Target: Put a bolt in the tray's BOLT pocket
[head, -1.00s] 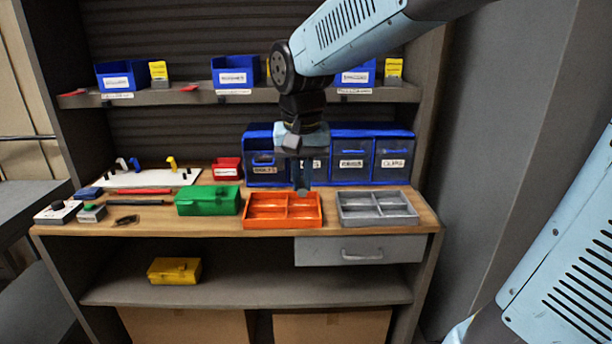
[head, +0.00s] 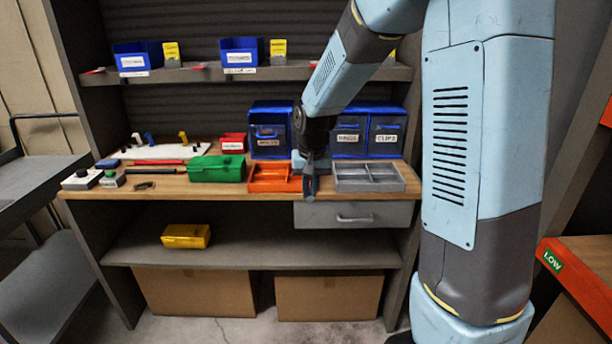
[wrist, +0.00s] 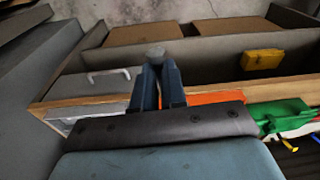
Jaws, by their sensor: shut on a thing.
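My gripper (head: 311,192) hangs at the workbench's front edge, in front of the gap between the orange and grey trays. In the wrist view its two blue-grey fingers (wrist: 158,84) are shut on a small grey round-ended thing (wrist: 155,55), likely a bolt, which sticks out past the fingertips. The orange divided tray (head: 272,190) is just left of the gripper, partly hidden by it. The grey divided tray (head: 370,187) is to its right. Both trays' visible pockets look empty. No BOLT pocket label is readable.
Blue drawer bins (head: 348,138) stand behind the trays. A green box (head: 217,169) sits left of the orange tray. A grey drawer (head: 350,215) is below the bench top. A yellow box (head: 186,236) is on the lower shelf. My arm covers the right side.

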